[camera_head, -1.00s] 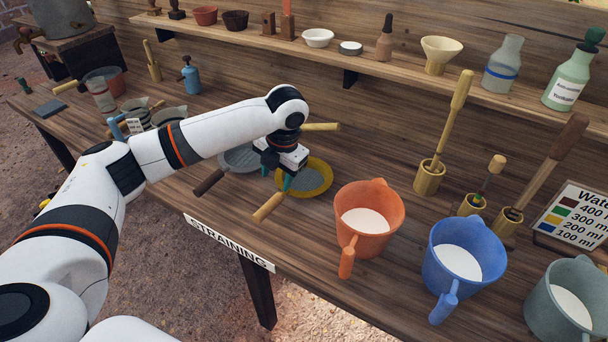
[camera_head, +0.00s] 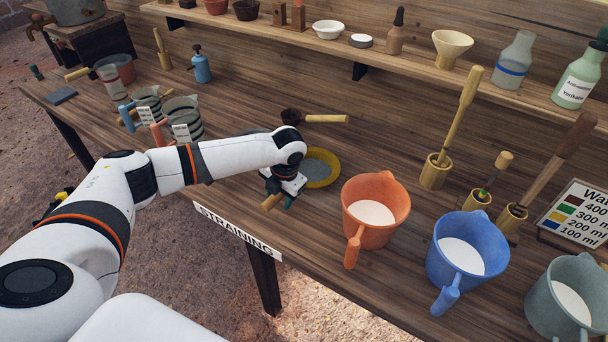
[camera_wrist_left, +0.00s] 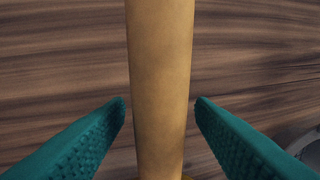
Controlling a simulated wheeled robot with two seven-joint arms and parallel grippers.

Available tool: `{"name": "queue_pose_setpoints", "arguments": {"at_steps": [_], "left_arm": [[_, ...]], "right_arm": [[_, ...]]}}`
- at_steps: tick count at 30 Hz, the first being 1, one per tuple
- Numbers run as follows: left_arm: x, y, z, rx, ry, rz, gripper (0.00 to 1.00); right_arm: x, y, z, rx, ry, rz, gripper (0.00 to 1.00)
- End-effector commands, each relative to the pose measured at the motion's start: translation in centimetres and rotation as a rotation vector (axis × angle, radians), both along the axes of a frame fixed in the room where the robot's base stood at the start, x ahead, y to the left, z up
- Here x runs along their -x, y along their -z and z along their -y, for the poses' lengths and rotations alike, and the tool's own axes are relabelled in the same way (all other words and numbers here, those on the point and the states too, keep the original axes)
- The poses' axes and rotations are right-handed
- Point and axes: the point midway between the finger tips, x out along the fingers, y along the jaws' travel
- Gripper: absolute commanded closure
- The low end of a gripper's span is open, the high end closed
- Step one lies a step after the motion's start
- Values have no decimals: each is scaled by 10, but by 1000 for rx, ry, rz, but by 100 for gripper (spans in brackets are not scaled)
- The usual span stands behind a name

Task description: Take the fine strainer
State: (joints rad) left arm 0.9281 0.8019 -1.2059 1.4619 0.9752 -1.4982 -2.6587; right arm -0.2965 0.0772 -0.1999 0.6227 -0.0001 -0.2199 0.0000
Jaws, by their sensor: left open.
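A strainer with a yellow rim and grey mesh (camera_head: 320,167) lies on the wooden table, partly hidden by my left arm. Its light wooden handle (camera_head: 271,202) points toward the table's front edge. My left gripper (camera_head: 283,198) is at this handle. In the left wrist view the handle (camera_wrist_left: 160,85) runs between the open teal fingers (camera_wrist_left: 160,108), with a gap on each side. A small dark strainer with a light handle (camera_head: 325,118) lies farther back. I cannot read which strainer is the fine one. My right gripper is not in view.
An orange jug (camera_head: 376,205), a blue jug (camera_head: 467,250) and a grey-green jug (camera_head: 570,300) hold white liquid to the right. A "STRAINING" label (camera_head: 238,233) is on the front edge. Labelled striped jugs (camera_head: 184,118) stand behind my arm.

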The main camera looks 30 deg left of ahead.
Motion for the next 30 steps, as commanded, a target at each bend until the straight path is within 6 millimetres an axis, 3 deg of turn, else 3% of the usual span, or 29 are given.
{"name": "queue_pose_setpoints", "arguments": {"at_steps": [5,14,23,30], "left_arm": [[0,0,0,0,0,0,50],[0,0,0,0,0,0,100],[-1,-5,0,0,0,3,100],[-2,-47,0,1,0,7,100]], "right_arm": [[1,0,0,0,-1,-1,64],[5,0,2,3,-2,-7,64],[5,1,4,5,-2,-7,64],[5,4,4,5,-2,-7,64]]}}
